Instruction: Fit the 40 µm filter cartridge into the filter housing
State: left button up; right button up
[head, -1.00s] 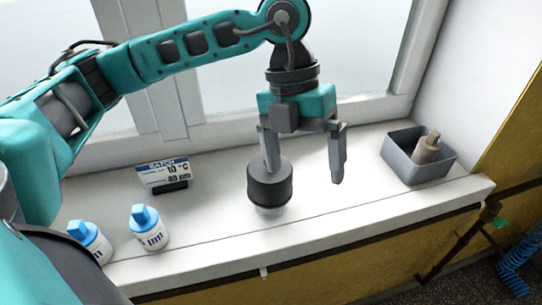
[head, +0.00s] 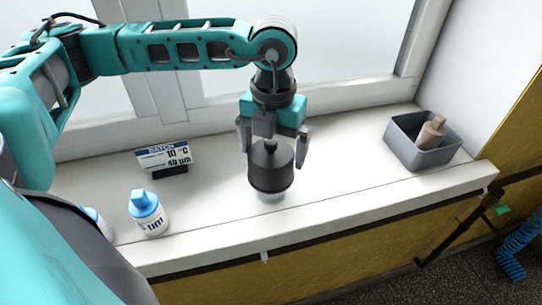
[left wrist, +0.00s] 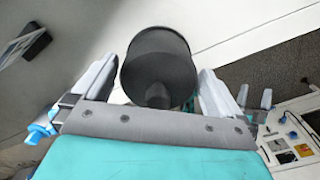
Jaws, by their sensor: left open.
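The filter housing (head: 270,168) stands upright on the white sill, with a dark cylindrical lid, a knob on top and a clear lower part. My left gripper (head: 272,152) is open above it, its fingers on either side of the lid's upper part. The left wrist view shows the dark lid (left wrist: 158,62) between the spread fingers (left wrist: 155,88), with visible gaps. A white, blue-capped cartridge (head: 149,214) stands at the left; its label's number is unreadable. A second one (head: 95,223) is mostly hidden by my body.
A card (head: 165,158) reading "BATCH 10 °C 40 µm" stands behind the cartridges. A grey bin (head: 424,158) at the right holds a brownish object (head: 431,133). The window is behind. The sill (head: 340,180) between housing and bin is clear.

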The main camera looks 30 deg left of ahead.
pick_arm(q)
jog(key=shift+f, duration=1.5)
jog(key=shift+c, duration=0.4)
jog(key=c, duration=0.6)
jog(key=shift+r, duration=0.1)
notch_tip(320, 180, up, 20)
jog(key=shift+p, duration=0.35)
